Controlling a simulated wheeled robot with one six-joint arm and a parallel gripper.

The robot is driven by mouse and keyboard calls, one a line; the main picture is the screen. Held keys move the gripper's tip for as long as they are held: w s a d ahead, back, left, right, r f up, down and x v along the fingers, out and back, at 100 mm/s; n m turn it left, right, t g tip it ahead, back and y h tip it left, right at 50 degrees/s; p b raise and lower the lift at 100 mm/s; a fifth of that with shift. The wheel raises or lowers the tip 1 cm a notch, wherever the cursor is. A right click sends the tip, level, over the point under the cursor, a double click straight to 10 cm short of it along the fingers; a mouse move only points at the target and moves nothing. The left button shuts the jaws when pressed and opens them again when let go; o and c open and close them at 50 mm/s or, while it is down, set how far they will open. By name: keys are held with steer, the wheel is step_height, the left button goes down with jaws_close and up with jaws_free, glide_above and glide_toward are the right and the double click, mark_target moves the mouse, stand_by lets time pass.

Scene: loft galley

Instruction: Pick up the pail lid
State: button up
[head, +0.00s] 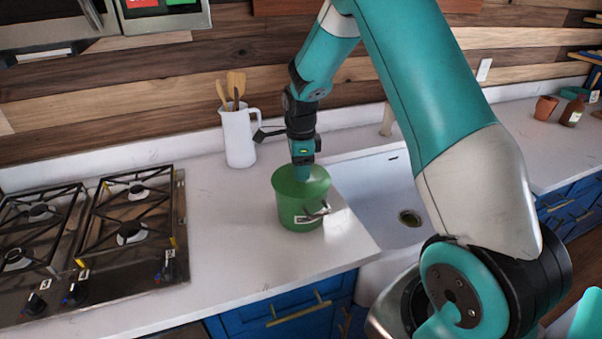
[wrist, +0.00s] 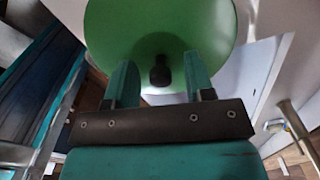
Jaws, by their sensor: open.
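The green pail (head: 295,210) stands upright on the white counter, left of the sink, with a metal handle at its front. The green lid (head: 319,177) seems to cover its top. In the wrist view the lid (wrist: 160,20) is a round green disc with a small dark knob (wrist: 160,72). My gripper (head: 303,178) points down over the lid. In the wrist view my gripper (wrist: 161,80) is open, with one finger on each side of the knob and gaps showing. Whether the fingertips touch the lid cannot be told.
A white jug (head: 238,138) with wooden utensils stands behind left of the pail. A gas stove (head: 130,225) is at left. The white sink (head: 375,190) is just right of the pail. A terracotta pot (head: 545,108) and a brown bottle (head: 572,112) stand far right.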

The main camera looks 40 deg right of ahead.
steer(key=shift+f, duration=0.5)
steer(key=shift+c, duration=0.5)
jaws_close()
